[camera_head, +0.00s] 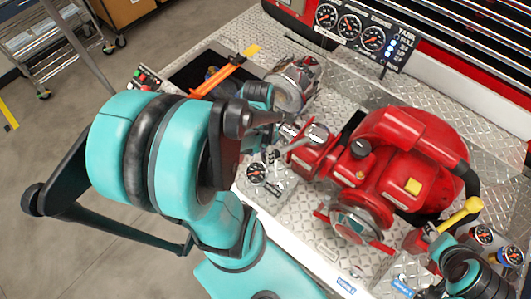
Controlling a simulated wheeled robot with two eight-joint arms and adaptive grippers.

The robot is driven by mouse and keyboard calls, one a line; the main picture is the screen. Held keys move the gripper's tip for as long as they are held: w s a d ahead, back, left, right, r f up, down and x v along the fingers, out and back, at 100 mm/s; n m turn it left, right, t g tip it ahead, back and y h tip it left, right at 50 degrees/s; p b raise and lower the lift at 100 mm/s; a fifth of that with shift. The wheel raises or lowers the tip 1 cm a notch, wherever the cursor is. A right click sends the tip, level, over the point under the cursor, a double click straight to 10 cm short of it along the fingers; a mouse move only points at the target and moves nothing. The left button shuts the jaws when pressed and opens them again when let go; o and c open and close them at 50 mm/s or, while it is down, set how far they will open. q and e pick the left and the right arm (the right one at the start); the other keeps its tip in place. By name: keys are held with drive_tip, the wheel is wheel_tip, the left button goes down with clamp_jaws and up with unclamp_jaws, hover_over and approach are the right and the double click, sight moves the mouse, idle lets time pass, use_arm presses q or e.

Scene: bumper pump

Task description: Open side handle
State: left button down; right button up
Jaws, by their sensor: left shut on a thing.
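The pump (400,160) is a red unit on the diamond-plate deck. A silver side handle (300,145) sticks out to the left from its left side, by a round metal cap. My left gripper (271,152) is at the outer end of this handle and is shut on it. My large teal and black left arm links cover the area to the left and hide part of the gripper.
A gauge panel (350,36) stands behind the pump. A silver fitting (292,82) and a dark tray with an orange tool (218,75) lie behind my left gripper. A yellow-ended lever (460,213) rises at the right. Open floor (45,150) lies left.

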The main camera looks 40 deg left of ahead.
use_arm(q)
drive_tip(key=shift+d, duration=0.1)
drive_tip(key=c, duration=1.3)
unclamp_jaws()
drive_tip(key=shift+o, duration=0.2)
drive_tip(key=shift+d, duration=0.15)
drive_tip(key=shift+a+r, duration=0.2)
drive_tip(key=shift+r, duration=0.05)
wheel_tip(320, 180, up, 11)
drive_tip(key=a, duration=0.1)
drive_tip(key=shift+w+a+r, duration=0.2)
